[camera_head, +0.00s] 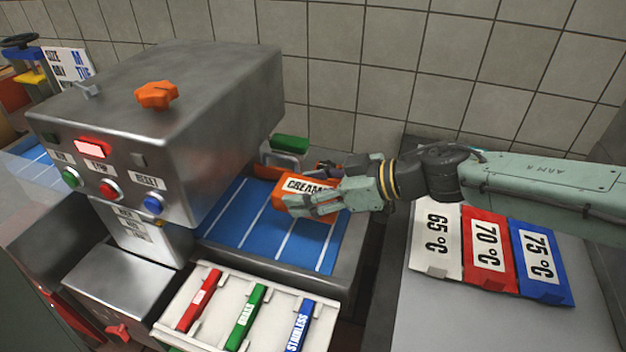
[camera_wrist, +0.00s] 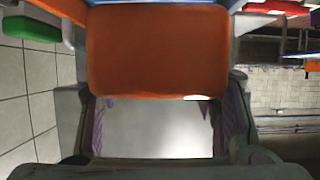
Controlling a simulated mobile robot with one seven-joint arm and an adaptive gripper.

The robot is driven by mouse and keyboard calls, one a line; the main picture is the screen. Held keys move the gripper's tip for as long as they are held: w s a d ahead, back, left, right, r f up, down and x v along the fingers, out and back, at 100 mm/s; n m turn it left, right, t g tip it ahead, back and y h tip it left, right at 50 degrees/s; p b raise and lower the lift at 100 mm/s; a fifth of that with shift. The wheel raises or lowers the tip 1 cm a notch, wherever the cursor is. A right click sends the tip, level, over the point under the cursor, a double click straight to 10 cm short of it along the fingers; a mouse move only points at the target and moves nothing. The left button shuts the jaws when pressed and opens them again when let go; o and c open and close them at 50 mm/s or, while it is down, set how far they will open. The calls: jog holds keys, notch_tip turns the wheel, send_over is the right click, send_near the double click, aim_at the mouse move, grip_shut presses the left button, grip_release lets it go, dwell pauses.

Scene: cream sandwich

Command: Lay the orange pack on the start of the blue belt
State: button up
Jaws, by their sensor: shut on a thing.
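The orange pack (camera_head: 299,193), with a white label reading "CREAM", is held over the right part of the blue belt (camera_head: 248,210). My gripper (camera_head: 312,203) is shut on the pack, with its fingers along the pack's sides. In the wrist view the orange pack (camera_wrist: 158,50) fills the upper middle between the fingers (camera_wrist: 160,118). The belt has white cross lines and runs left under the metal machine (camera_head: 190,110). I cannot tell whether the pack touches the belt; the gripper hides part of it.
A white rack (camera_head: 217,319) with red, green and blue handled bars stands in front of the belt. A green-topped part (camera_head: 290,144) stands behind it. White, red and blue temperature cards (camera_head: 488,246) lie on the right counter. A tiled wall is behind.

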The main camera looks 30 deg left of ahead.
notch_tip(320, 180, down, 4)
jog(key=shift+r+b, duration=0.15)
jog(key=shift+b, duration=0.15)
jog(key=shift+f+b, duration=1.5)
jog(key=shift+f, duration=0.5)
jog(key=o, duration=1.3)
jog(key=v, duration=1.2)
